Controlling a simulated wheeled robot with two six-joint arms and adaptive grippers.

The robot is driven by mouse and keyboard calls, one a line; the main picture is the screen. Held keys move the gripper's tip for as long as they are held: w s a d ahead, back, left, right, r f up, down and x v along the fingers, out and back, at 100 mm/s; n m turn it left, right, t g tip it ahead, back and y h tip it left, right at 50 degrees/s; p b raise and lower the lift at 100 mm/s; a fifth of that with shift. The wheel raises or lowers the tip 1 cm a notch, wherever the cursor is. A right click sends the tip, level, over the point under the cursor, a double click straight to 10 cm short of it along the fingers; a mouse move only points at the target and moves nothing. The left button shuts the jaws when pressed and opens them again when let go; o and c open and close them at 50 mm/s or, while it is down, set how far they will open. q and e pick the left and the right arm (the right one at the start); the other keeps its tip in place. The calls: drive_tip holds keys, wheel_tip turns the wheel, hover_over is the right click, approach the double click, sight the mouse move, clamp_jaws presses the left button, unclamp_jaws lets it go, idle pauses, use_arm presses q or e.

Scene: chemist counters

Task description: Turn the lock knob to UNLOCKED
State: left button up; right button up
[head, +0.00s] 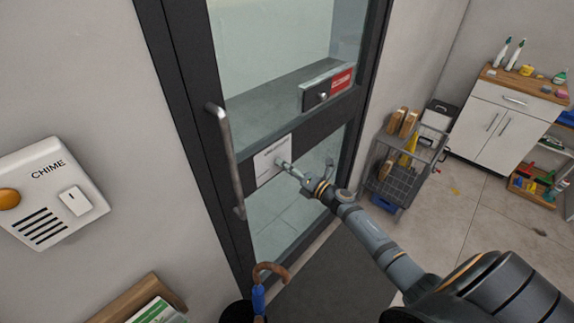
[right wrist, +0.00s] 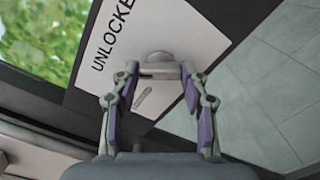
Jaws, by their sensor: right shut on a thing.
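The lock plate (head: 266,164) is a white label on the dark middle rail of a glass door. In the right wrist view the white plate (right wrist: 133,42) carries the word "UNLOCKE…", cut off at the picture's edge, and smaller lettering below that I cannot read. The lock knob (right wrist: 159,58) shows as a pale rounded piece at the tips of my right gripper (right wrist: 160,73). The right gripper is shut on it; it also shows at the plate in the head view (head: 284,165). Which way the knob points is unclear. My left gripper is out of view.
A long vertical handle (head: 229,158) stands on the door left of the plate. A box with a red label (head: 328,87) sits above right. A wire cart (head: 405,168) stands right of the door. A chime unit (head: 50,196) and an umbrella (head: 266,274) are at left and below.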

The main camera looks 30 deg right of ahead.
drive_tip(key=shift+m+p, duration=1.45)
drive_tip(key=shift+m, duration=1.75)
drive_tip(key=o, duration=1.2)
drive_tip(key=shift+c, duration=0.2)
drive_tip(key=shift+s, duration=0.1)
drive_tip(key=v, duration=1.1)
drive_tip(key=shift+s+d, duration=0.2)
drive_tip(key=shift+s, duration=0.15)
